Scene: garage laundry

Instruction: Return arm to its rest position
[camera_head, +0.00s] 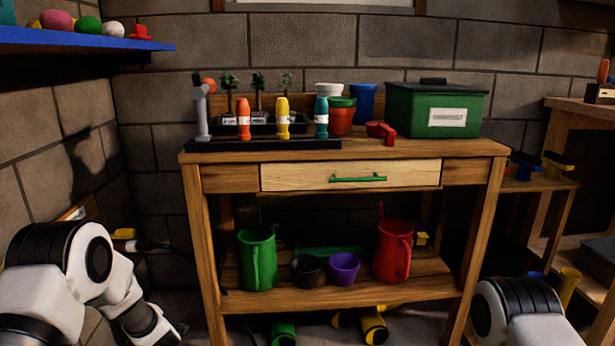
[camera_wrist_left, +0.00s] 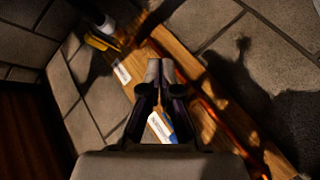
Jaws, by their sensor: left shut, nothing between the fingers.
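My left gripper (camera_wrist_left: 160,72) shows in the left wrist view with its two dark fingers together and nothing between them. It hangs over a wooden board (camera_wrist_left: 205,80) that bears white labels. In the head view my left arm bends down at the lower left, and its gripper cannot be made out there. My right arm shows only as a white and black link at the lower right; its gripper is out of view.
A wooden workbench (camera_head: 420,149) stands ahead, with bottles, cups and a green box (camera_head: 436,108) on top. Its drawer (camera_head: 350,176) looks shut. A green jug (camera_head: 257,258) and a red jug (camera_head: 392,250) stand on its lower shelf. A blue shelf (camera_head: 85,40) juts out at upper left.

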